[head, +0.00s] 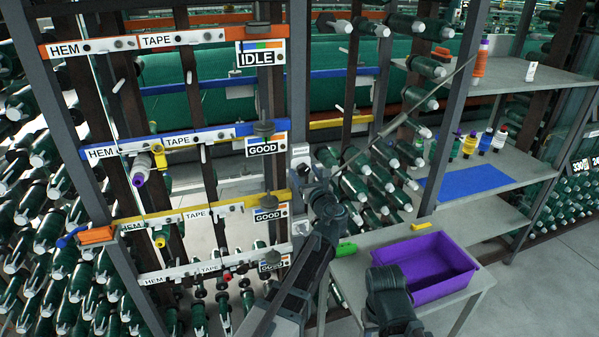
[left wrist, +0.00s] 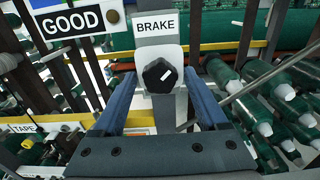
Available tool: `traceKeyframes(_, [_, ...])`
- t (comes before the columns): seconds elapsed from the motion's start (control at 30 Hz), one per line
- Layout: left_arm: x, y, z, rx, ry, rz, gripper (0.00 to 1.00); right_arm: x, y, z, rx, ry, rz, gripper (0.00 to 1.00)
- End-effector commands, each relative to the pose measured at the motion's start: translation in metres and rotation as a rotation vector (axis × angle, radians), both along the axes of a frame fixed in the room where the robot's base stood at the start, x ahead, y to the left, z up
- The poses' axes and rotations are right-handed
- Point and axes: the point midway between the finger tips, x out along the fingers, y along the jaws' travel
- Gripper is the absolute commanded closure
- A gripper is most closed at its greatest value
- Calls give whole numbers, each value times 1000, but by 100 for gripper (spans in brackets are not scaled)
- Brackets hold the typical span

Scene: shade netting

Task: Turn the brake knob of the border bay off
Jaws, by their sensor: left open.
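In the left wrist view the black brake knob (left wrist: 160,75), with a short slanted white mark on its face, sits on a white plate under a BRAKE label (left wrist: 156,25). It also shows small on the post in the head view (head: 301,162). My left gripper (head: 312,184) is open, with one blue-grey finger on each side of the knob. Whether the fingers touch it I cannot tell. No label reading "border" is legible. A GOOD sign (left wrist: 70,22) is left of the knob.
HEM and TAPE bars with status signs, one reading IDLE (head: 260,54), fill the left. Green bobbins (head: 375,180) crowd the right of the post.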

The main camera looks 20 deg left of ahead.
Motion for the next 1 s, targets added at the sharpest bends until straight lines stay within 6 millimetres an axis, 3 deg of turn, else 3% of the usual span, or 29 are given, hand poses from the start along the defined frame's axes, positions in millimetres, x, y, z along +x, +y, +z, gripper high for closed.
traceKeyframes(0.2, [0, 0, 0, 0, 0, 0, 26, 0, 0, 0, 0, 0, 0, 50])
traceKeyframes(0.6, [0, 0, 0, 0, 0, 0, 98, 0, 0, 0, 0, 0, 0, 50])
traceKeyframes(1.0, [0, 0, 0, -52, -35, 0, 100, 0, 0, 0, 0, 0, 0, 50])
